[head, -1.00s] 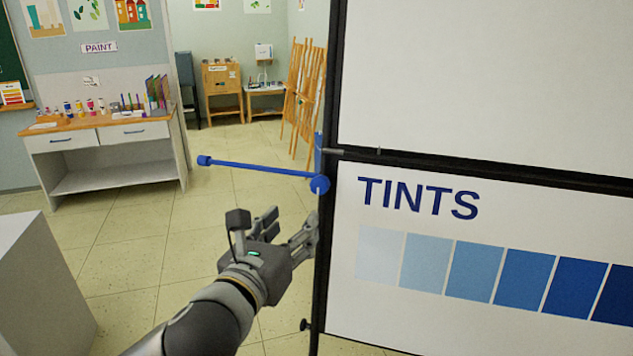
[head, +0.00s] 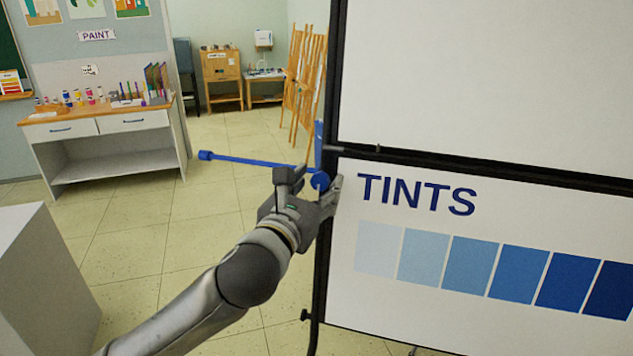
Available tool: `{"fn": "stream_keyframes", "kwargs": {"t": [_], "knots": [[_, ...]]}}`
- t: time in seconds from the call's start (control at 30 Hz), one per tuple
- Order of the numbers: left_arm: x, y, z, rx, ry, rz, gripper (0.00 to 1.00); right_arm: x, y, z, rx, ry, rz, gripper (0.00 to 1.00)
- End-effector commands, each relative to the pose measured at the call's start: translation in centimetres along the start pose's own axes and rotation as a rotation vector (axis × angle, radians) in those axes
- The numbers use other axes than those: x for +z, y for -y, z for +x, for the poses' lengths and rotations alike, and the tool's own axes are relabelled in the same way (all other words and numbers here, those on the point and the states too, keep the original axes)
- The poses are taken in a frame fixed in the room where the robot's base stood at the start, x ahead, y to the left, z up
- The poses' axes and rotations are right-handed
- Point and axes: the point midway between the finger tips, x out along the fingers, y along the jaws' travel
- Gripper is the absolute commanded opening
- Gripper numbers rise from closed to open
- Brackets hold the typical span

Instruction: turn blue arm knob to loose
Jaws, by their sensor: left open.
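The blue arm knob (head: 320,181) is a round blue cap at the right end of a thin blue arm (head: 255,162), on the left post of a black-framed board. The arm points left and ends in a small blue tip. My left gripper (head: 316,186) is open at the knob, with its fingers on either side of it in the picture. I cannot tell whether they touch it. The fingers hide the lower part of the arm's right end. My right gripper is not in view.
The board's lower white panel (head: 500,225) reads TINTS over blue swatches, close on the right. A small black knob (head: 305,315) sits lower on the post. A white block (head: 40,280) stands at lower left. Open floor (head: 130,240) lies between it and the paint table (head: 100,125).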

Motion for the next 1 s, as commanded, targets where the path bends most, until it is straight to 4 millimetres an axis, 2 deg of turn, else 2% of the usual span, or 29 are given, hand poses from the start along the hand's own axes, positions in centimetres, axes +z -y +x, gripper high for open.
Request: {"fn": "stream_keyframes", "kwargs": {"t": [0.37,0.7,1.0], "knots": [[-0.02,0.0,0.44,0.0,0.0,0.0,0.5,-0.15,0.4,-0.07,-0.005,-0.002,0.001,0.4],[-0.03,-0.01,0.42,0.0,0.0,0.0,0.06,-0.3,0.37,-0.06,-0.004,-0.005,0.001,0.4],[0.0,0.03,0.42,0.006,0.0,-0.036,0.05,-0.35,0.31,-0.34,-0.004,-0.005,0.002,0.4]]}}
